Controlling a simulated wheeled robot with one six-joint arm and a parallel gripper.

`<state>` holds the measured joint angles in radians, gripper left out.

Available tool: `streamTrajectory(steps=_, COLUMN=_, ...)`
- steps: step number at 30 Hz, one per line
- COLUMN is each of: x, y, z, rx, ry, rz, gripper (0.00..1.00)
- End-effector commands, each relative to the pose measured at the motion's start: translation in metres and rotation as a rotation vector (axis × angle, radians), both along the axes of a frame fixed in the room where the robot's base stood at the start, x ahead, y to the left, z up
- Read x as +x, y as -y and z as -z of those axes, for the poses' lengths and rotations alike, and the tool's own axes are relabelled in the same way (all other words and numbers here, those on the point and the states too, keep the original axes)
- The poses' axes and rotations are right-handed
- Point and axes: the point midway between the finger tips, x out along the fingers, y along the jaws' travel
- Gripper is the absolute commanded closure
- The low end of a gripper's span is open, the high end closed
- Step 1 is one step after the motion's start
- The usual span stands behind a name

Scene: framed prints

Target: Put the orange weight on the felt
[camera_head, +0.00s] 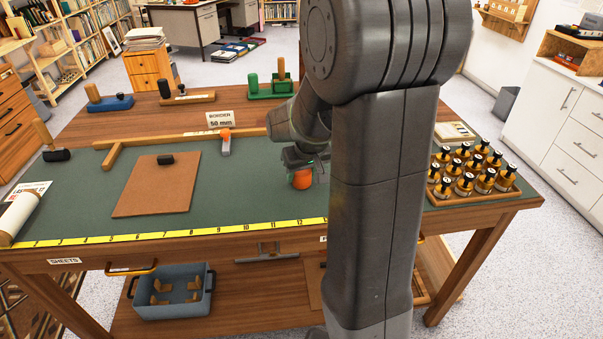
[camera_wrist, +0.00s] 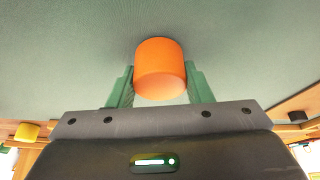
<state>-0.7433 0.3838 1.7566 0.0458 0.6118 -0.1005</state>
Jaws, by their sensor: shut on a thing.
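The orange weight (camera_head: 302,179) is a short cylinder. It is at my gripper (camera_head: 299,166), over the green felt (camera_head: 250,185) that covers the tabletop, partly beside my arm in the head view. In the wrist view the orange weight (camera_wrist: 160,68) sits between the two green fingers of my gripper (camera_wrist: 160,85), which are shut on it. Green felt (camera_wrist: 70,50) fills the background there. I cannot tell whether the weight touches the felt or hangs just above it.
A brown board (camera_head: 158,190) with a small black block lies on the felt at left. A wooden tray (camera_head: 470,198) of several black-topped bottles stands at right. A yellow ruler (camera_head: 170,234) runs along the front edge. My arm hides part of the table. Felt between board and gripper is clear.

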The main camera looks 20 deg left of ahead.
Motion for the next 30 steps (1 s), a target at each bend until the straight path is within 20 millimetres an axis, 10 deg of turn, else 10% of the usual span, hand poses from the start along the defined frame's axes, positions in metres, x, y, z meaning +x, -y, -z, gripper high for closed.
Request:
streamTrajectory(steps=11, x=0.001, y=-0.001, z=0.005, rx=0.003, ry=0.004, rz=0.000, gripper=0.98)
streamTrajectory(steps=12, x=0.000, y=0.000, z=0.005, rx=0.001, ry=0.001, rz=0.000, gripper=0.51)
streamTrajectory(steps=15, x=0.000, y=0.000, z=0.005, rx=0.001, ry=0.001, rz=0.000, gripper=0.33)
streamTrajectory(steps=30, x=-0.004, y=0.004, z=-0.016, rx=0.004, ry=0.005, rz=0.000, gripper=0.33)
